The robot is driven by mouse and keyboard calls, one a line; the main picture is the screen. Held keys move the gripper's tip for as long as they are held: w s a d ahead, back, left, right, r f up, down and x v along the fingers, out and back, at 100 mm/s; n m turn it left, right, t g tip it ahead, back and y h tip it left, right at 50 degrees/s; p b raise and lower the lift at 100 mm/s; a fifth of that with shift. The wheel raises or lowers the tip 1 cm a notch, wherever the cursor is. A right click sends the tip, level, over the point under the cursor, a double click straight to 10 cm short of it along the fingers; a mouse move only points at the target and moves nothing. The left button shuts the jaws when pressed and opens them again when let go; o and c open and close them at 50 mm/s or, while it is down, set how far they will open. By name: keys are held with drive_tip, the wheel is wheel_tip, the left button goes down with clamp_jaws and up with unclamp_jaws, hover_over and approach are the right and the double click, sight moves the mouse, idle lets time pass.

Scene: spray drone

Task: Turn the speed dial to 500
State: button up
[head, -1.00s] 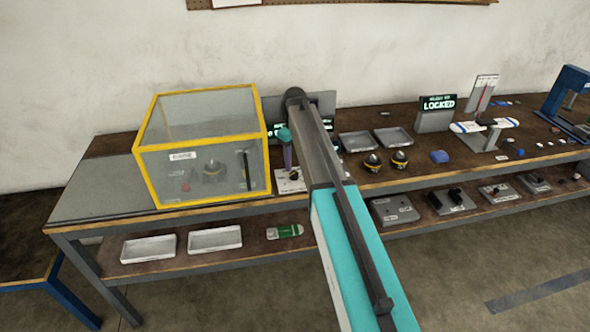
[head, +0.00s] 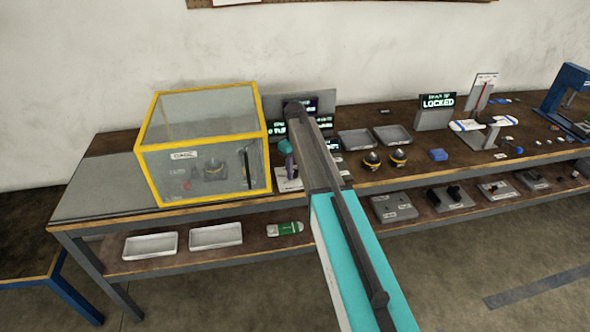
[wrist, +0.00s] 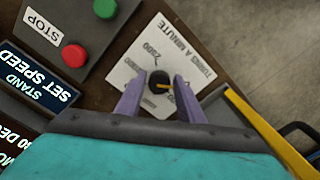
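The speed dial (wrist: 160,80) is a black knob with a yellow pointer on a white plate (wrist: 187,38) marked "TURNS A MINUTE". In the wrist view its pointer points right, and some numbers on the plate are too blurred to read surely. My gripper (wrist: 159,78) has its two purple fingers on either side of the knob, with a small gap showing beside it, so it looks open around the knob. In the head view my gripper (head: 290,172) is low over the white plate (head: 288,185), and my arm hides part of the area.
A yellow-framed clear box (head: 200,145) stands just left of the dial. In the wrist view a grey box with a red button (wrist: 75,56) and a green button (wrist: 105,8) and a screen reading "STAND SET SPEED" (wrist: 38,82) are close by. Trays (head: 356,140) lie to the right.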

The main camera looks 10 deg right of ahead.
drive_tip(key=c, duration=0.7)
drive_tip(key=shift+o, duration=0.2)
drive_tip(key=shift+m+b, duration=0.3)
drive_tip(key=shift+m, duration=0.2)
drive_tip(key=m+b, duration=0.1)
drive_tip(key=m, duration=0.2)
drive_tip(key=shift+a+m+b, duration=0.1)
drive_tip(key=shift+m+b, duration=0.2)
drive_tip(key=m+b, duration=0.1)
drive_tip(key=m, duration=0.4)
drive_tip(key=shift+a, duration=0.1)
drive_tip(key=o, duration=1.1)
drive_tip(key=shift+c, duration=0.2)
